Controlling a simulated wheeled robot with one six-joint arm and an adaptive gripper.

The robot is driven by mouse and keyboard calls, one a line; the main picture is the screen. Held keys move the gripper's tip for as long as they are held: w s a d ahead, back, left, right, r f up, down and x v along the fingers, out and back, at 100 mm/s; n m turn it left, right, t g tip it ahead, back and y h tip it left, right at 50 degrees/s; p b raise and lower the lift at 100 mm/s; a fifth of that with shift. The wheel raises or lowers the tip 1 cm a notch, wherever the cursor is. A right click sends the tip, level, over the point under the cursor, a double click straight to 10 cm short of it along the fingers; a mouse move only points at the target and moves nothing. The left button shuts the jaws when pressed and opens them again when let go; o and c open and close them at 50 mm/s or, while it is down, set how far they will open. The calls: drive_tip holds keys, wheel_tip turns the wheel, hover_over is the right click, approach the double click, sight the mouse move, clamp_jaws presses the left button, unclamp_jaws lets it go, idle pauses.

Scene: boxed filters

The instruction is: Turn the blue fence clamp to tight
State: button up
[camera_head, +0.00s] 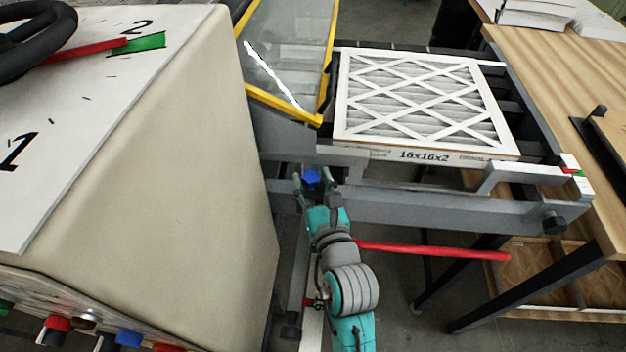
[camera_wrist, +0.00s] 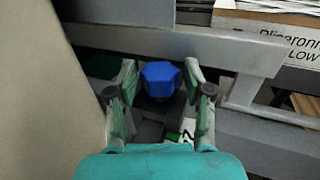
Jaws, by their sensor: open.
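The blue fence clamp (camera_wrist: 160,79) is a faceted blue knob at the grey rail, in the middle of the wrist view. It also shows small in the head view (camera_head: 312,177), at the far end of my arm. My gripper (camera_wrist: 161,70) is open, with one finger on each side of the knob. A gap shows between the knob and each finger. In the head view my gripper (camera_head: 313,190) is partly hidden by my wrist. A white label with a green mark (camera_wrist: 174,135) lies below the knob, partly covered by my gripper; its pointer position cannot be read.
A boxed filter (camera_head: 425,100) marked 16x16x2 lies on the conveyor behind the grey rail (camera_head: 420,212). A beige cabinet (camera_head: 170,150) stands close on the left. A yellow-edged clear guard (camera_head: 285,60) is behind. A red bar (camera_head: 435,250) sticks out to the right of my arm.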

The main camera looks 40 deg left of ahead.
drive_tip(key=v, duration=1.2)
